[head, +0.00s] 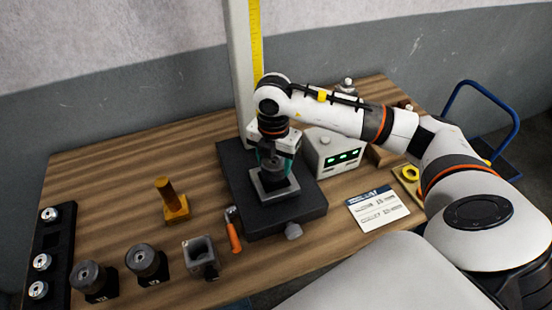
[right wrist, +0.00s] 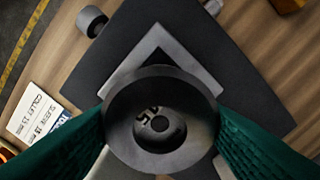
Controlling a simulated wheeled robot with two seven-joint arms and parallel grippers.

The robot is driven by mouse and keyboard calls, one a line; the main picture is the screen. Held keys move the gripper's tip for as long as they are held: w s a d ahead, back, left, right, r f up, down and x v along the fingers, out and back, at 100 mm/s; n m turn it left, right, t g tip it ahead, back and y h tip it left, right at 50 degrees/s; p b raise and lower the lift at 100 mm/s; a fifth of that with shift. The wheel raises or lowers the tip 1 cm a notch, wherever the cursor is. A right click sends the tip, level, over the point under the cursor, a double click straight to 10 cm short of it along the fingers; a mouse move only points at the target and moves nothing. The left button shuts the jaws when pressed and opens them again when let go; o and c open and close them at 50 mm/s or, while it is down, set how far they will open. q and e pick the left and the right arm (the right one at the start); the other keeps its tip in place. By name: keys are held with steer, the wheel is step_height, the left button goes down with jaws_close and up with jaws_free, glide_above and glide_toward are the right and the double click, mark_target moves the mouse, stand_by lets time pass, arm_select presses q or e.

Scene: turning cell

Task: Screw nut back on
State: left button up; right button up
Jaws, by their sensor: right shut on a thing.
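My right gripper (head: 273,166) is shut and points down over the light grey square block (head: 282,190) on the black stand base (head: 307,204). In the right wrist view its green fingers (right wrist: 160,128) press on both sides of a round dark grey nut (right wrist: 122,105). The square block (right wrist: 180,48) shows behind the nut. I cannot tell whether the nut touches the block or what lies beneath. My left gripper is out of view.
A tall column with a yellow scale (head: 255,40) rises behind the gripper. A white box with green displays (head: 334,155) stands close on the right.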

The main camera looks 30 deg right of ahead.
mark_target(269, 163)
steer(key=shift+s+a+m, duration=0.15)
steer(key=shift+a+m, duration=0.3)
steer(key=shift+m, duration=0.55)
steer(key=o, duration=1)
steer(key=shift+a+r, duration=0.1)
steer(key=shift+a, duration=0.2)
steer(key=shift+o, duration=0.6)
steer(key=shift+a+r, duration=0.15)
steer(key=shift+a, duration=0.1)
steer(key=shift+d, duration=0.35)
steer(key=shift+d+r, duration=0.15)
steer(key=shift+r, duration=0.05)
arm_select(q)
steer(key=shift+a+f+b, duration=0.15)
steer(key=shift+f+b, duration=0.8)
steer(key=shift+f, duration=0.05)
arm_select(e)
step_height(269, 163, up, 12)
steer(key=shift+a+f, duration=0.2)
steer(key=shift+a, duration=0.2)
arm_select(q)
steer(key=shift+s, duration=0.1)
